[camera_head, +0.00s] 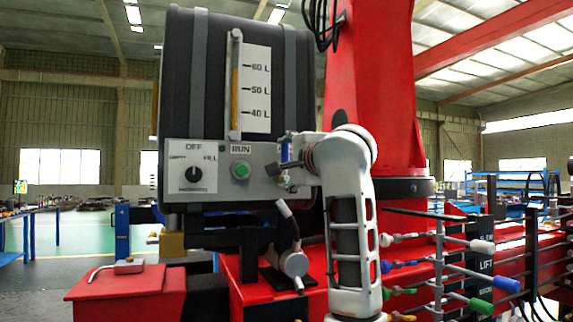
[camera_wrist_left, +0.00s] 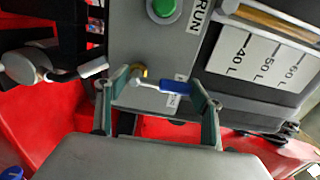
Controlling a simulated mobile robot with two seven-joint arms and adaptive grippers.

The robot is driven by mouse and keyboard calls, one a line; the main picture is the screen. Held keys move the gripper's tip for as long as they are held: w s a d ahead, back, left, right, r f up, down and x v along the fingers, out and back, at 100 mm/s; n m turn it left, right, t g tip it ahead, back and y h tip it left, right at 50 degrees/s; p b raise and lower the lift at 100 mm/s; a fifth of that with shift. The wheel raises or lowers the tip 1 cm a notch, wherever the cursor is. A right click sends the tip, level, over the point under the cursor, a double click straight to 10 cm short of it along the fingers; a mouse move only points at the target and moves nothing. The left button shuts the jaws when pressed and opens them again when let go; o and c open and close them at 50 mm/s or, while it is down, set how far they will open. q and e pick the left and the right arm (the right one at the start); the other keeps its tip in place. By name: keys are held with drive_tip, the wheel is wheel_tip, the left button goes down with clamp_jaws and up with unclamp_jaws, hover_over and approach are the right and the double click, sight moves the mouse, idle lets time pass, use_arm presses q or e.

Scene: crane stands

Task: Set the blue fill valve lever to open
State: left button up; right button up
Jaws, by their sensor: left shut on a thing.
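The blue fill valve lever (camera_head: 285,152) stands about upright at the lower right of the tank's grey control panel (camera_head: 260,184). In the left wrist view the lever (camera_wrist_left: 176,86) lies across the picture, between the two fingers, with a brass fitting at its pale end. My left gripper (camera_wrist_left: 165,92) is shut on the lever, one finger at each end of it. In the head view my left gripper (camera_head: 285,170) is partly hidden by its own wrist. A small label below the lever is too small to read. My right gripper is in neither view.
The panel has a black selector knob (camera_head: 193,174) and a green RUN button (camera_head: 240,170). A litre gauge (camera_head: 236,85) is above. Several coloured levers (camera_head: 480,247) stick out at right.

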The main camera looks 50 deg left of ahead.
use_arm(q)
drive_tip(key=shift+r, duration=0.15)
drive_tip(key=o, duration=1.6)
drive_tip(key=v, duration=1.2)
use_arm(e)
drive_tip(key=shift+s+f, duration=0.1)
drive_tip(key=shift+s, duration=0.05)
